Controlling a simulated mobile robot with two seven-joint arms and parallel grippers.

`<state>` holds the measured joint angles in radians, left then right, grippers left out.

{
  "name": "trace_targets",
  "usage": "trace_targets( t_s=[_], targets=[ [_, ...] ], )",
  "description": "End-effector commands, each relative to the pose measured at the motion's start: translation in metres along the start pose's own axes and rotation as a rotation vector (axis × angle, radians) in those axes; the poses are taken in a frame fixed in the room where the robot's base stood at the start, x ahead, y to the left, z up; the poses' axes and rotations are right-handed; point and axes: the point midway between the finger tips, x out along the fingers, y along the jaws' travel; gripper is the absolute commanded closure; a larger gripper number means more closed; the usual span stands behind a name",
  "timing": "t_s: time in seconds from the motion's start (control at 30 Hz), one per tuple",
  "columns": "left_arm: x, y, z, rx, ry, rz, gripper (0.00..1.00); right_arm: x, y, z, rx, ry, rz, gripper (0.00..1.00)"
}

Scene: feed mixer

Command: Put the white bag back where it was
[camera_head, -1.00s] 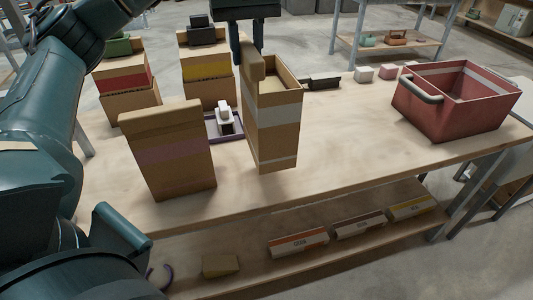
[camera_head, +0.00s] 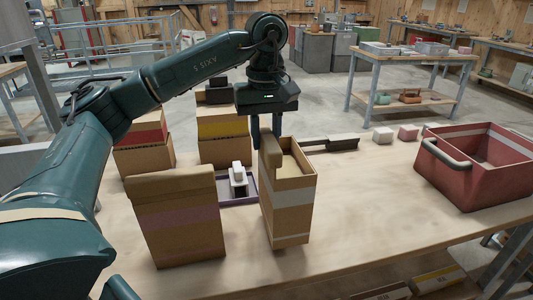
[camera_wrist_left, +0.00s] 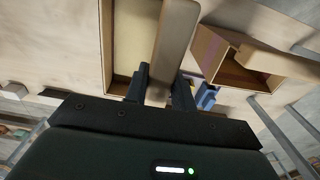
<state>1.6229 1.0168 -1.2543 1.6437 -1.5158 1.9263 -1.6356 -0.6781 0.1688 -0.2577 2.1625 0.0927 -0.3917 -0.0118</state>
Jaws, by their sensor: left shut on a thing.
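The white bag (camera_head: 291,196) is an open-topped brown paper bag with a white band, upright and slightly turned, right of the pink-banded bag. My left gripper (camera_head: 266,139) is above it, pointing down, with its fingers shut on the folded top flap at the bag's left side. In the left wrist view the flap (camera_wrist_left: 174,45) runs between the two fingers (camera_wrist_left: 160,88), beside the open mouth of the bag. I cannot tell whether its bottom touches the table (camera_head: 365,205). My right gripper is not in view.
A pink-banded bag (camera_head: 178,220) stands front left. Red-banded (camera_head: 146,136) and yellow-banded (camera_head: 222,129) bags stand behind. A purple tray (camera_head: 225,200) holding a white object (camera_head: 238,178) lies between. A red crate (camera_head: 468,177) is at right; the table before it is clear.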

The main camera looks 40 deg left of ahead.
Motion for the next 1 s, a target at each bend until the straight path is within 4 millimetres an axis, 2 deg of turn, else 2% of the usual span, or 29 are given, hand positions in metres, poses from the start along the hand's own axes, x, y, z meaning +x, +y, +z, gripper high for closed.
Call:
trace_targets(
  t_s=[0.1,0.23,0.67,0.7,0.93,1.0],
  targets=[
    [0.017,0.000,0.000,0.000,0.001,0.002,1.00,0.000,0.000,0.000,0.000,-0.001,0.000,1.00],
    [0.030,0.000,0.000,-0.001,0.003,0.004,1.00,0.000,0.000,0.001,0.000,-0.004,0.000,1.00],
    [0.036,0.000,0.000,0.000,0.002,0.005,1.00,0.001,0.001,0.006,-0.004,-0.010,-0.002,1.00],
    [0.038,0.000,0.000,0.000,0.000,-0.001,0.73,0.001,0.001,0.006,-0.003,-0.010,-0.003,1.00],
    [0.037,0.000,0.000,0.000,0.000,-0.001,0.54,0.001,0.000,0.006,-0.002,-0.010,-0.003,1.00],
    [0.037,0.000,0.000,0.000,0.000,-0.001,0.53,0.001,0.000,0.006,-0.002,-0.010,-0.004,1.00]
  ],
)
